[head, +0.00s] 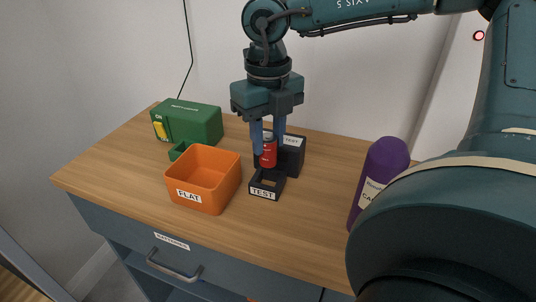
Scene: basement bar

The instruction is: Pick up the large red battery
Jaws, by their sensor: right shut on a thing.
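The large red battery (268,155) is upright between the blue fingers of my right gripper (268,146), which is shut on it. The battery is at the black tester (293,160), just above or at its front cradle labelled TEST (264,193). I cannot tell whether its lower end touches the cradle. The fingers cover the battery's sides and upper part. My left gripper is not in the head view.
An orange bin labelled FLAT (206,180) stands left of the tester. Behind it is a green box (190,122) with a yellow switch and a small green holder (180,150). A purple bottle (378,180) stands at right. The wooden counter (325,205) is clear between tester and bottle.

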